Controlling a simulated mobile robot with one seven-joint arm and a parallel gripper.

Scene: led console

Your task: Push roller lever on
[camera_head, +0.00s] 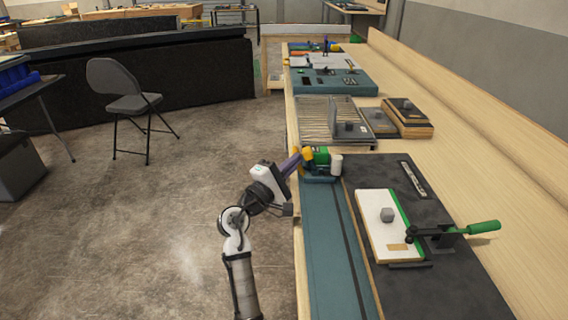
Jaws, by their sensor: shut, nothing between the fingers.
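The likely roller lever device (321,157) sits at the far end of a teal strip along the bench's left edge. It has a green body, a yellow-orange part on its left and a white cylinder (336,165) on its right. My gripper (298,157) comes from the left, with purple fingers shut and empty. Its fingertips are right beside the yellow-orange part; I cannot tell whether they touch it. The lever's exact position is too small to make out and is partly hidden by the fingers.
A green-handled toggle clamp (466,230) stands on a dark mat at right, beside a white board (384,222) with a grey block. Behind are a slatted rack (318,117), stacked plates (408,116) and a teal console (330,82). Floor left of the bench is clear near my arm; a folding chair (124,90) stands farther back.

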